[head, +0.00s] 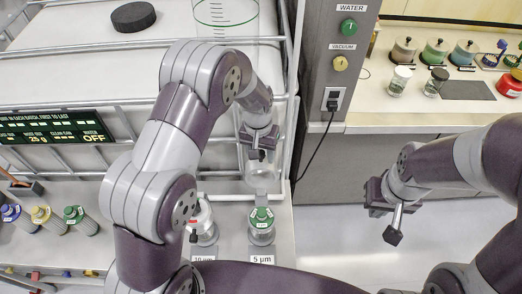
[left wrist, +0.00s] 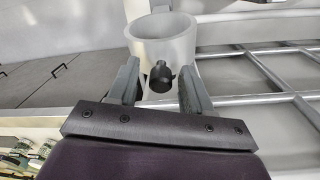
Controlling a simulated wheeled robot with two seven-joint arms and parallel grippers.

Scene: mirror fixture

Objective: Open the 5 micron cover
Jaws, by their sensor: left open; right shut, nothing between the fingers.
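My left gripper (head: 257,152) points down beside a clear cylindrical housing (head: 262,175) in the head view, above the label reading 5 µm (head: 262,260). In the left wrist view, its two fingers (left wrist: 156,92) are open, with a black knob (left wrist: 160,77) showing in the gap between them. A pale, open-topped ring (left wrist: 163,45) stands behind the knob. I cannot tell whether the fingers touch the knob. My right gripper (head: 393,238) is shut and empty, over the floor at right, well away from the housing.
A green-topped bottle (head: 262,222) stands at the 5 µm label; another bottle (head: 201,225) stands left of it at the 10 µm label. A grey panel (head: 338,70) with WATER and VACUUM knobs is at right. Metal rails (head: 80,103) run at left.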

